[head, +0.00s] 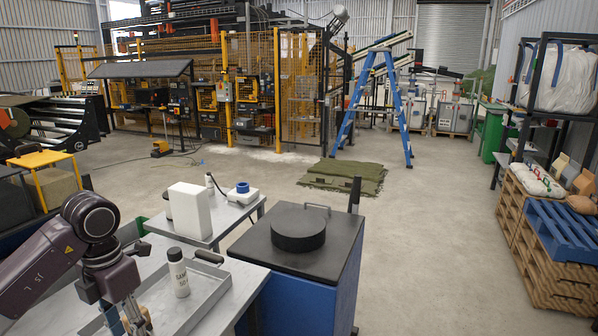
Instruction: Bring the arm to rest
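My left arm comes in from the left edge with its dark purple links. My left gripper (130,322) points down over a grey metal tray (207,306) on the near bench. Its fingertips are at or below the bottom edge of the picture, so I cannot tell whether it is open or shut. Something tan shows behind the fingers, too cut off to identify. A white bottle with a black cap (178,272) stands upright in the tray, to the right of the gripper and apart from it. My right gripper is not in view.
A blue cabinet with a black top (300,262) and a round black lid (298,227) stands right of the bench. A white container (190,210) and a white device (243,194) sit on a table behind.

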